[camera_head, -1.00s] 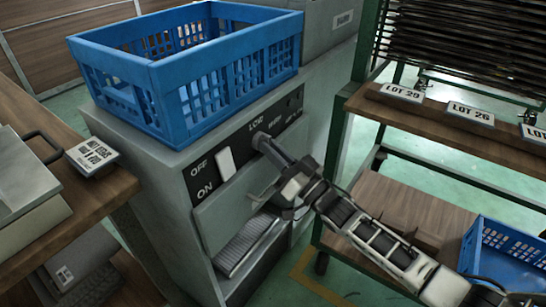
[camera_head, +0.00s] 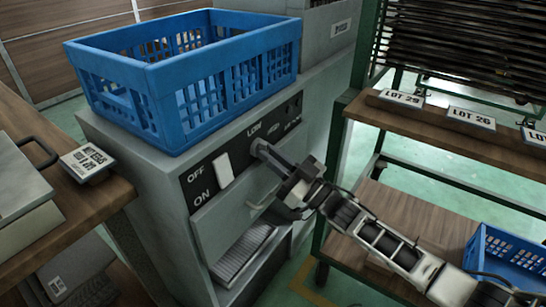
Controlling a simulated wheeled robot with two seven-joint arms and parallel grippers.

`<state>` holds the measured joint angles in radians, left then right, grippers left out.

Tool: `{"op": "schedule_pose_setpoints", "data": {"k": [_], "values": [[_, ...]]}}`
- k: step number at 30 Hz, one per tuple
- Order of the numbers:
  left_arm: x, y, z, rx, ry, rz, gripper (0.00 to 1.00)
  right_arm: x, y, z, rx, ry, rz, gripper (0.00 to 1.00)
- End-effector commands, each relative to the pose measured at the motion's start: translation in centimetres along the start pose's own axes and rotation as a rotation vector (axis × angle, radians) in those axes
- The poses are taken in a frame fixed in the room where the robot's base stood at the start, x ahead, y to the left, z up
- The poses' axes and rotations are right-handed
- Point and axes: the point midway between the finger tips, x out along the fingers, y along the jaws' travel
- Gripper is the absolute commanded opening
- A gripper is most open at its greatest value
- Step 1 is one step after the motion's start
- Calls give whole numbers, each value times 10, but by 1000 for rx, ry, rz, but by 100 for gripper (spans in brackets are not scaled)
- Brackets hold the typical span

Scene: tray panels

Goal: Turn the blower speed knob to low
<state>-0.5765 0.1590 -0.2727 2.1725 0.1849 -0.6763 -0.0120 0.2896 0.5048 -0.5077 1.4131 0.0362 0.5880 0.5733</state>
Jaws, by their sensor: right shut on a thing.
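The grey machine (camera_head: 150,190) has a dark control panel with the words LOW, MED and a third, blurred label in an arc. The blower speed knob (camera_head: 257,147) sits just under LOW and is mostly covered by my gripper, so its pointer direction cannot be read. My right gripper (camera_head: 262,151) comes in from the lower right and is shut on the knob. My left gripper is not in view.
A white rocker switch (camera_head: 224,177) between OFF and ON is left of the knob. A pull handle (camera_head: 263,197) is below. A blue crate (camera_head: 200,95) stands on top. A wooden shelf rack (camera_head: 440,130) is close on the right, a table (camera_head: 90,205) on the left.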

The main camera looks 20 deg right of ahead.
Motion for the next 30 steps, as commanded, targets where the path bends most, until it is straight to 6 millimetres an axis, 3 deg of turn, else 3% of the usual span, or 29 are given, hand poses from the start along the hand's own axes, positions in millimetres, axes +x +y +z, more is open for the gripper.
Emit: {"op": "schedule_pose_setpoints", "data": {"k": [2, 3, 5, 17, 20, 30], "values": [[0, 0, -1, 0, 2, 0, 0, -1, 0, 1, -5, -2, -1, 0], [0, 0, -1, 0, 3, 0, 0, -1, 0, 1, -5, -2, -1, 21], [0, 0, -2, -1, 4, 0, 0, -1, 0, 1, -4, -2, 0, 35], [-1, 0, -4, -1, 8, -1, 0, -9, 0, 1, 0, -3, 1, 35], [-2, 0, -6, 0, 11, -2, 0, -25, 0, 1, 0, -5, 1, 35], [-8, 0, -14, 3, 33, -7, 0, -106, 0, 1, -2, -7, 1, 35]]}}
